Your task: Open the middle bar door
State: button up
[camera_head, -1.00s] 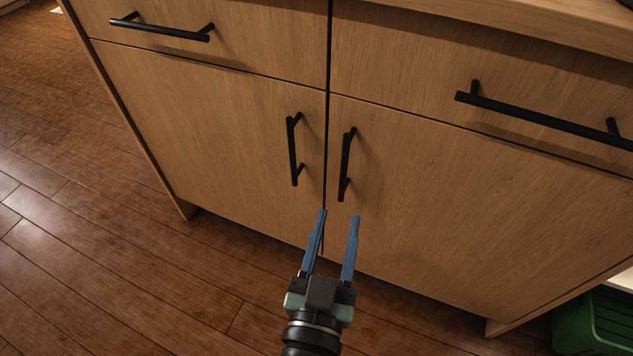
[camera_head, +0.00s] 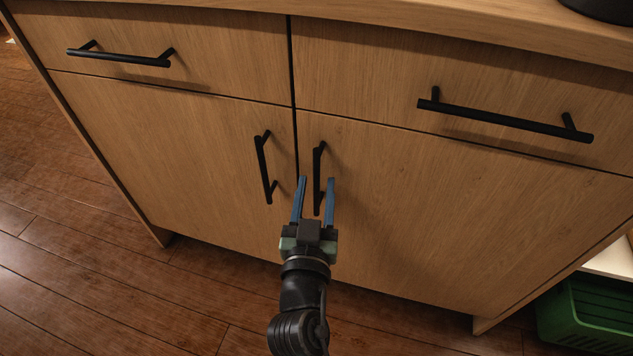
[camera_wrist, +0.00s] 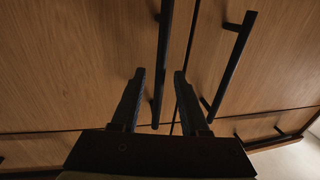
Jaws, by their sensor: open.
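Two wooden cabinet doors, a left door (camera_head: 160,145) and a right door (camera_head: 430,210), meet at a vertical seam, both shut. Each has a vertical black bar handle near the seam: the left handle (camera_head: 263,168) and the right handle (camera_head: 318,162). My gripper (camera_head: 316,181) is open, its blue fingers on either side of the right handle's lower part. In the wrist view the same handle (camera_wrist: 163,50) runs between the two fingers (camera_wrist: 159,74), and the left door's handle (camera_wrist: 230,65) is to the right. I cannot tell whether the fingers touch the bar.
Two drawers with black bar handles, a left drawer (camera_head: 200,60) and a right drawer (camera_head: 380,60), sit above the doors under a wooden countertop (camera_head: 450,20). A green crate (camera_head: 585,315) stands at the lower right. The wooden floor (camera_head: 100,290) in front is clear.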

jog(key=shift+w+d, duration=0.1)
jog(key=shift+w, duration=0.5)
grip_shut()
dwell(1.1)
